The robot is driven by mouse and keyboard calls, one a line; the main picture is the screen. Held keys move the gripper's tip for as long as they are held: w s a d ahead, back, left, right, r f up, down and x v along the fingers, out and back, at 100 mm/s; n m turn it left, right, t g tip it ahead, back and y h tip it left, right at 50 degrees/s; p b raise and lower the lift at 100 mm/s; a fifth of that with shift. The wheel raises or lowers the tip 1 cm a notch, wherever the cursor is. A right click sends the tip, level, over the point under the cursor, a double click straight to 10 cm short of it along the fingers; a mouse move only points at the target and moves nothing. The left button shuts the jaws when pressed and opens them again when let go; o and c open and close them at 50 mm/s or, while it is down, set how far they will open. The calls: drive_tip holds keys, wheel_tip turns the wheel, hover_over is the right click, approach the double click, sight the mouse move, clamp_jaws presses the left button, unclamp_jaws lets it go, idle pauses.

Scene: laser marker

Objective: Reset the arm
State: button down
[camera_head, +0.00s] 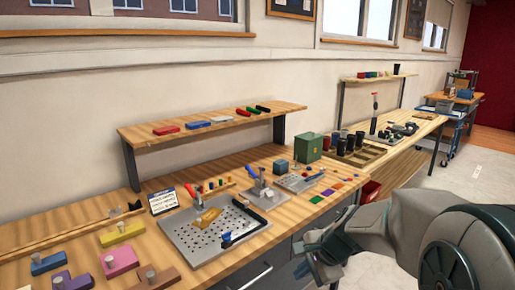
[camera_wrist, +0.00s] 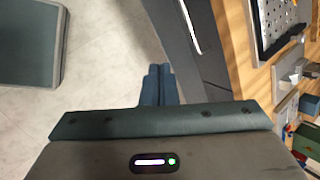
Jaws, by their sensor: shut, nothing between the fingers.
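My gripper (camera_wrist: 160,70) is shut and empty, its two dark fingers together in the middle of the wrist view. Pale floor and the front of the workbench lie beyond it. In the head view my arm is folded at the lower right, in front of the bench's drawers. My gripper end (camera_head: 318,258) shows there beside the bench's front edge, apart from the objects on top. Its fingertips are hard to make out in that view.
The wooden workbench (camera_head: 300,222) carries a perforated metal plate (camera_head: 190,238), a green box (camera_head: 308,147), coloured blocks and small tools. A raised shelf (camera_head: 215,126) stands behind. A blue cart (camera_head: 462,125) is far right. Floor (camera_head: 470,175) is open right of the bench.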

drive_tip(key=s+d+r+n+h+p, duration=0.1)
drive_tip(key=s+d+r+n+h, duration=0.1)
drive_tip(key=s+n, duration=0.4)
drive_tip(key=s+d+r+n+h+p, duration=0.2)
drive_tip(key=s+r+n, duration=0.2)
drive_tip(key=s+n, duration=0.3)
drive_tip(key=s, duration=0.4)
drive_tip(key=shift+g+h, duration=0.4)
